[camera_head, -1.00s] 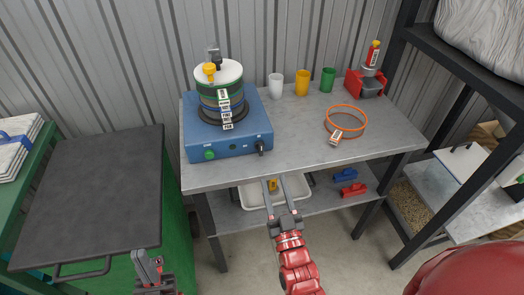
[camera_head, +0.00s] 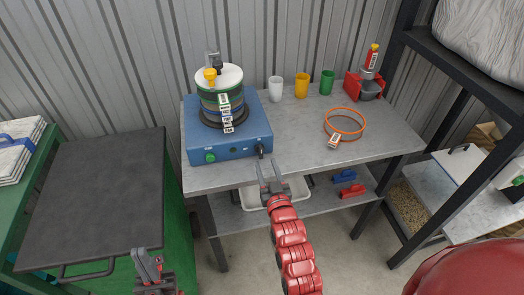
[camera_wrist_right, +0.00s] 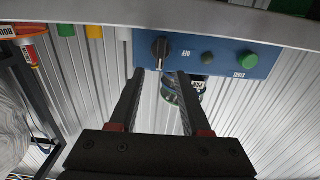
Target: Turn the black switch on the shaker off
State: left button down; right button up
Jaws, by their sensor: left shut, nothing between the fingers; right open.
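The shaker (camera_head: 232,130) is a blue box on the grey bench, bearing a stack of sieves (camera_head: 222,95). Its black switch (camera_head: 260,149) is at the right end of the front panel. In the right wrist view, which is upside down, the switch (camera_wrist_right: 160,49) has its handle roughly upright. My right gripper (camera_head: 267,162) is open and empty, just in front of and slightly below the switch. In the wrist view its fingertips (camera_wrist_right: 160,73) straddle the switch's line, apparently short of it. My left gripper (camera_head: 147,265) is shut and empty, low by the dark-topped cabinet.
A green button (camera_head: 210,157) is on the panel's left end. White, yellow (camera_head: 302,85) and green cups stand behind on the bench. A white tray (camera_head: 297,188) is on the lower shelf, beneath the bench edge.

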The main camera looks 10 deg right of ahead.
aim_at(262, 152)
jog(key=w+p, duration=0.1)
jog(key=w, duration=0.5)
jog(key=shift+f, duration=0.1)
grip_shut()
